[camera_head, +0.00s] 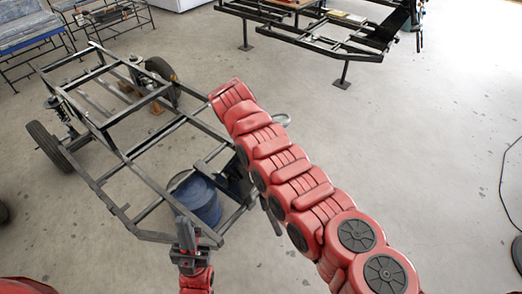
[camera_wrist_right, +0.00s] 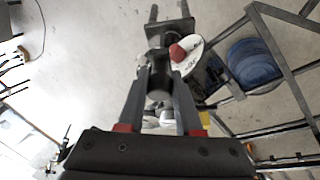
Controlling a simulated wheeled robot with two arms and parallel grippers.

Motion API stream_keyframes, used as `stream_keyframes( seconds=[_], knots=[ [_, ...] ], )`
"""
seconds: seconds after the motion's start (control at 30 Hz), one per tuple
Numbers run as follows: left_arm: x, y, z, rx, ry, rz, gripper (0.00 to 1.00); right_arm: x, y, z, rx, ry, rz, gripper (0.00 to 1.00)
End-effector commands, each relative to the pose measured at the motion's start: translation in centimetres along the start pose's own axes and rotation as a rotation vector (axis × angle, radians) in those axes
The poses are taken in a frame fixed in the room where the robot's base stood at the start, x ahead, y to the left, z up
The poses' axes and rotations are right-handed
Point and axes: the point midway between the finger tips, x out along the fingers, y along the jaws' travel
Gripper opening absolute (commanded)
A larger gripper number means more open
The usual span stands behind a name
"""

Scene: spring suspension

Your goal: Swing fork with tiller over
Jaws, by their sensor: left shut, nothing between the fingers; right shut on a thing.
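In the right wrist view a dark metal fork (camera_wrist_right: 170,29) has two prongs pointing to the top edge and a round dark shaft below its crosspiece. My right gripper (camera_wrist_right: 159,82) is shut on this shaft. A white piece with a red knob (camera_wrist_right: 177,53) sits beside the shaft; I cannot tell whether it belongs to the tiller. In the head view my right arm hides its gripper and most of the fork. My left gripper (camera_head: 186,235) is shut and empty, over the near edge of the grey tube frame (camera_head: 122,157).
A blue barrel (camera_head: 197,204) stands within the frame's near end; it also shows in the right wrist view (camera_wrist_right: 253,62). Wheels (camera_head: 48,146) sit at the frame's far part. Another raised frame (camera_head: 320,45) stands at the back.

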Motion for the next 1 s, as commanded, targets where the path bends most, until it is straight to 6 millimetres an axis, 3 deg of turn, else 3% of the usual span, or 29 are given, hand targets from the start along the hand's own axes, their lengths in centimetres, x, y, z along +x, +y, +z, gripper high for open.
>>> stream_keyframes(
  seconds=[0.17,0.2,0.33,0.73,0.87,1.0],
  knots=[
    [0.0,0.0,0.0,0.000,0.000,0.000,0.00,0.0,0.0,0.0,0.001,0.001,-0.001,0.00],
    [0.0,0.0,0.0,0.000,0.000,0.000,0.00,0.0,0.0,0.0,0.001,0.001,-0.001,0.39],
    [0.0,0.0,0.0,0.000,0.000,0.000,0.00,0.0,0.0,0.0,0.000,0.000,-0.001,0.62],
    [-0.3,0.0,0.1,0.000,0.000,0.000,0.00,-0.6,0.0,-0.1,0.001,0.003,-0.002,0.64],
    [-1.1,0.1,0.2,0.000,0.000,0.000,0.00,-2.6,-0.1,-0.2,0.002,0.007,-0.004,0.64],
    [-2.3,0.1,0.4,0.000,0.000,0.000,0.00,-6.2,-0.1,-0.2,0.001,0.009,-0.003,0.64]
  ],
)
